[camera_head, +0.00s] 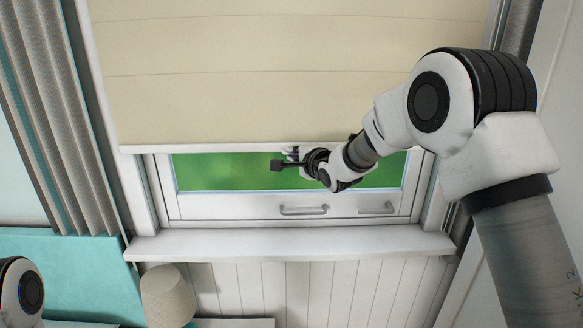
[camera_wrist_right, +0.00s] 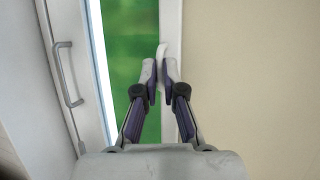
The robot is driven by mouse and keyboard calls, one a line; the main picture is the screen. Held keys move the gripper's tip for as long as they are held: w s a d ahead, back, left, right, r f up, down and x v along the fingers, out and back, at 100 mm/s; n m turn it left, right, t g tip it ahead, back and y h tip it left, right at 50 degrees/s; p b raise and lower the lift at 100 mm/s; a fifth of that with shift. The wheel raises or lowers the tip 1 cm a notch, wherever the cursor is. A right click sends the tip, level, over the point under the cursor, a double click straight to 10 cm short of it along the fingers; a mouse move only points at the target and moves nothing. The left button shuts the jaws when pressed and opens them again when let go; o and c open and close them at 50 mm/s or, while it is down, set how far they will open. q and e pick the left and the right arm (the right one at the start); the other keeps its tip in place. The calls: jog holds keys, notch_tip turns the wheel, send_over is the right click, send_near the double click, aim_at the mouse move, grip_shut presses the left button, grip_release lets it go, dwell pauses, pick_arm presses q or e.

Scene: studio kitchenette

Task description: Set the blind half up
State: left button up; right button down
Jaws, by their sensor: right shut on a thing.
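The cream blind (camera_head: 290,70) hangs over the window and covers most of it. Its white bottom rail (camera_head: 200,149) sits above a strip of green view. My right gripper (camera_head: 292,153) is at the rail, a little right of its middle, and partly hidden by its own wrist. In the right wrist view, my right gripper (camera_wrist_right: 160,75) is closed on a small white pull tab (camera_wrist_right: 162,50) at the edge of the blind's rail (camera_wrist_right: 171,20). The cream cloth (camera_wrist_right: 250,80) fills the right side there. My left gripper is out of view.
The window frame (camera_head: 240,208) has two metal handles (camera_head: 304,210) below the glass. A white sill (camera_head: 290,242) juts out underneath. Grey curtains (camera_head: 45,110) hang at the left. A beige lampshade (camera_head: 168,296) stands below the sill, near a teal panel (camera_head: 75,265).

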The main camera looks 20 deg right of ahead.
aim_at(286, 89)
notch_tip(286, 89, up, 10)
jog(key=p, duration=0.3)
pick_arm(q)
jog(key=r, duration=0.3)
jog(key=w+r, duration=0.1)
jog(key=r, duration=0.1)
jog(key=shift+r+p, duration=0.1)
jog(key=shift+p, duration=0.3)
pick_arm(e)
notch_tip(286, 89, up, 7)
jog(key=shift+f, duration=0.15)
jog(key=c, duration=1.3)
grip_release()
jog(key=v, duration=1.1)
jog(key=shift+s, duration=0.35)
